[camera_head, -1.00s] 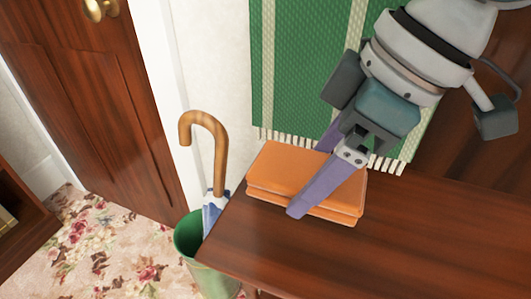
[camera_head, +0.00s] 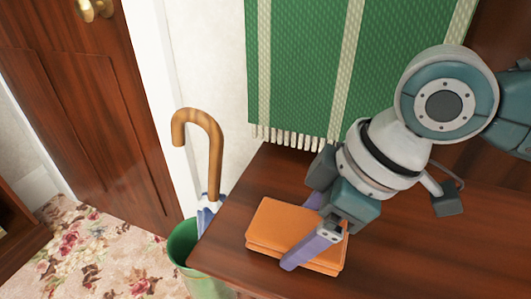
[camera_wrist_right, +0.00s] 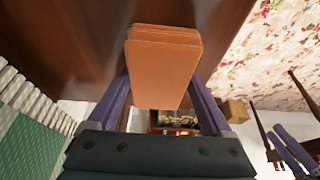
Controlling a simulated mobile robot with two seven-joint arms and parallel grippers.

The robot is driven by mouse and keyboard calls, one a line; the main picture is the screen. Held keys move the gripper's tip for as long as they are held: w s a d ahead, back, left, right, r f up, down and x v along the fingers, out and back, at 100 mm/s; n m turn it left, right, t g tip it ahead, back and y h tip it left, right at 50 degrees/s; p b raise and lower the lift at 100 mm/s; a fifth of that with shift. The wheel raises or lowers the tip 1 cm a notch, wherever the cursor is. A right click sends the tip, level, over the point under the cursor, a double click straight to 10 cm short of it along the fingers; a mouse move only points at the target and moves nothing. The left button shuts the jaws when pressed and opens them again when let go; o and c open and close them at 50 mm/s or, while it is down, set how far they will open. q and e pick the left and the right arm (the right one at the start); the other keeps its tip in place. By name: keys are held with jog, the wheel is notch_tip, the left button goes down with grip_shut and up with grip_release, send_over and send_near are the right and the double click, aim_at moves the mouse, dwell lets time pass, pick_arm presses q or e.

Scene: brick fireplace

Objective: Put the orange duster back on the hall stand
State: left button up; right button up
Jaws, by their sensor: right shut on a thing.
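The orange duster (camera_head: 283,222) is a folded, flat block in the head view, over the left part of the hall stand's dark wooden top (camera_head: 420,255). My right gripper (camera_head: 302,228) is shut on it, one purple finger along its near side and the other mostly behind it. In the right wrist view the duster (camera_wrist_right: 163,65) sits between both fingers (camera_wrist_right: 158,100). I cannot tell whether its underside touches the wood.
A green bin (camera_head: 186,250) holding an umbrella with a curved wooden handle (camera_head: 215,150) stands just left of the top. A green fringed hanging (camera_head: 305,65) is behind it. The top's front right is bare. A wooden door (camera_head: 75,110) is at left.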

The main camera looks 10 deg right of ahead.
jog(key=o, duration=1)
jog(key=shift+f, duration=0.15)
jog(key=p+v, duration=0.4)
jog(key=v, duration=0.8)
jog(key=s+a+f+m+t, duration=0.1)
jog(key=s+a+f+m, duration=0.15)
jog(key=s+a, duration=0.25)
jog(key=s+d+f+m+h, duration=0.1)
jog(key=s+d+m, duration=0.1)
jog(key=d, duration=0.1)
jog(key=s+d+m+h, duration=0.1)
jog(key=s+d+m, duration=0.1)
jog(key=s, duration=0.1)
jog(key=s+d+f+m+h, duration=0.1)
jog(key=s+d+m, duration=0.1)
jog(key=s+d, duration=0.1)
jog(key=shift+s+d+f+m+h, duration=0.2)
jog(key=shift+d+f+m+h, duration=0.1)
jog(key=shift+m, duration=0.05)
